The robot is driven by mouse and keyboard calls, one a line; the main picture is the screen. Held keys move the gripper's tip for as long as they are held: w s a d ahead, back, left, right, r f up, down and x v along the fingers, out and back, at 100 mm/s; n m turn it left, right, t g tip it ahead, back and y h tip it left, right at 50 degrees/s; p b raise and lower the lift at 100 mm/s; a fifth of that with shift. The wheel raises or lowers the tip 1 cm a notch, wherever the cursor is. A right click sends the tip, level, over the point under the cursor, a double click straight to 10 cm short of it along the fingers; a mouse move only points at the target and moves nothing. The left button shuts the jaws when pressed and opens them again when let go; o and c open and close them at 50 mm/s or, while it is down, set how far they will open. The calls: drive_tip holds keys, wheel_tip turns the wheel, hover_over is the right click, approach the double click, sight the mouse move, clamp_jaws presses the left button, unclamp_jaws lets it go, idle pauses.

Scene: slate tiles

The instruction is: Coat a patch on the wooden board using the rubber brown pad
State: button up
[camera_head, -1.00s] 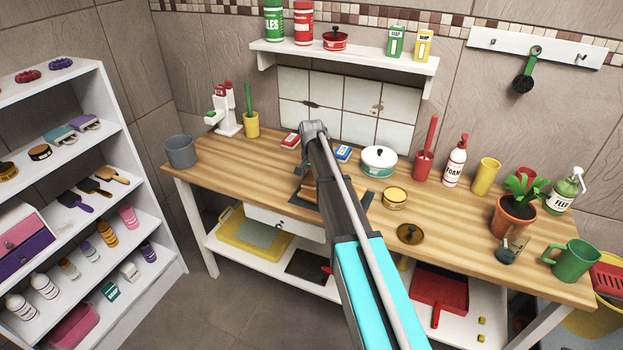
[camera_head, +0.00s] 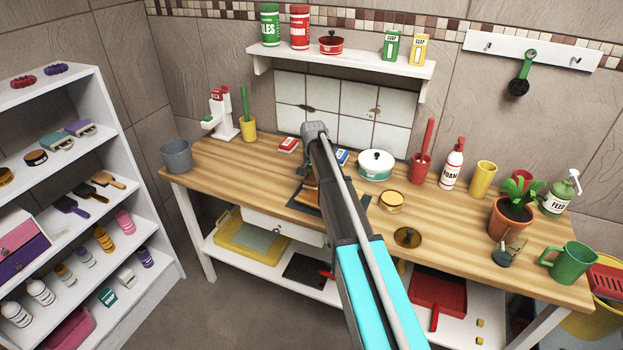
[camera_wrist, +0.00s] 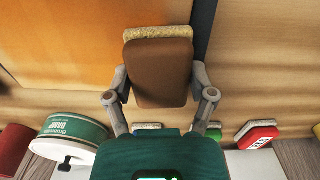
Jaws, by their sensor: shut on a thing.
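The brown pad (camera_wrist: 160,72) has a tan, rough strip along its far edge in the wrist view. My gripper (camera_wrist: 160,88) is shut on it, one finger on each side. The wooden board (camera_wrist: 75,40) is the smooth orange surface at the upper left of the wrist view, beside a dark strip. The pad overlaps the board's right part in that view; whether it touches cannot be told. In the head view only a sliver of the board (camera_head: 308,191) shows beside my arm, on a dark mat (camera_head: 355,200). My arm hides the pad and fingers there.
A white lidded pot (camera_head: 376,170), a yellow tin (camera_head: 391,203) and a brown lid (camera_head: 407,237) stand right of my arm. The left bench top is mostly clear past the grey bucket (camera_head: 176,157).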

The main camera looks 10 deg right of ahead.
drive_tip(key=shift+s+d, duration=1)
drive_tip(key=shift+d, duration=0.1)
drive_tip(key=shift+s, duration=0.1)
drive_tip(key=shift+s+d, duration=0.95)
drive_tip(key=shift+d, duration=0.3)
drive_tip(key=shift+s+d, duration=1.1)
drive_tip(key=shift+d, duration=0.1)
drive_tip(key=shift+s+d, duration=0.15)
drive_tip(key=shift+s+d, duration=0.9)
drive_tip(key=shift+d, duration=0.2)
drive_tip(key=shift+s+d, duration=1.1)
drive_tip(key=shift+d, duration=0.15)
